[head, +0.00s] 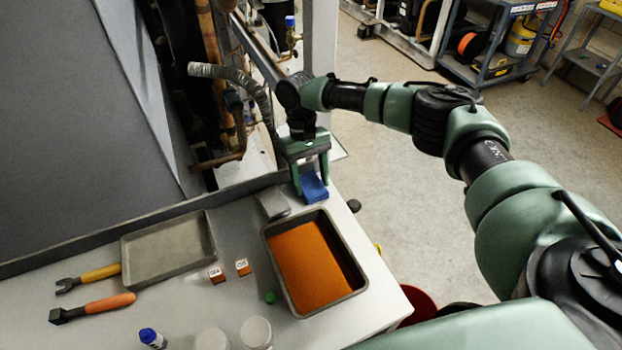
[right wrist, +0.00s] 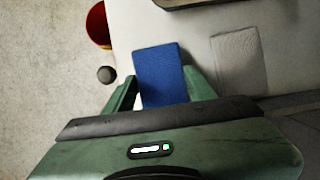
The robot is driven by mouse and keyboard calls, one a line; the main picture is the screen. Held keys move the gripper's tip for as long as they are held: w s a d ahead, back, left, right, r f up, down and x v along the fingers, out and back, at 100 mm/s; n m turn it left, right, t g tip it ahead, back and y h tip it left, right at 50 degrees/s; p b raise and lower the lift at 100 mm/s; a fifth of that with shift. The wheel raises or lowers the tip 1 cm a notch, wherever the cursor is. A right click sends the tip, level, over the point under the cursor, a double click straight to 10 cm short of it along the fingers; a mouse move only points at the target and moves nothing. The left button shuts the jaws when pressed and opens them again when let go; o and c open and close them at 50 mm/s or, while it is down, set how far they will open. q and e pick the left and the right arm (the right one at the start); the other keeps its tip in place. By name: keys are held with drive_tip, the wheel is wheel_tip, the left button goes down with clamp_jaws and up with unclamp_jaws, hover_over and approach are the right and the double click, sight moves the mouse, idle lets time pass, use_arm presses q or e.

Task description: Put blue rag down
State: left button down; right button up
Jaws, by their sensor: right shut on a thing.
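The blue rag (head: 314,187) is at the back right corner of the white bench top in the head view. My right gripper (head: 313,187) is shut on it, one finger on each side. In the right wrist view the blue rag (right wrist: 161,72) sticks out between the two green fingers (right wrist: 160,92). Whether the rag touches the bench or hangs just above it I cannot tell. My left gripper is not in view.
A grey rag (head: 273,204) lies left of the blue one, apart from it. A tray with an orange-brown floor (head: 362,283) stands in front. An empty grey tray (head: 207,235), two tools (head: 101,273), small boxes (head: 217,275) and jars (head: 256,333) occupy the left and front.

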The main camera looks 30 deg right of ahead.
drive_tip(key=shift+f, duration=0.15)
drive_tip(key=o, duration=1.2)
drive_tip(key=b+v, duration=0.2)
drive_tip(key=v, duration=1)
drive_tip(key=shift+s, duration=0.1)
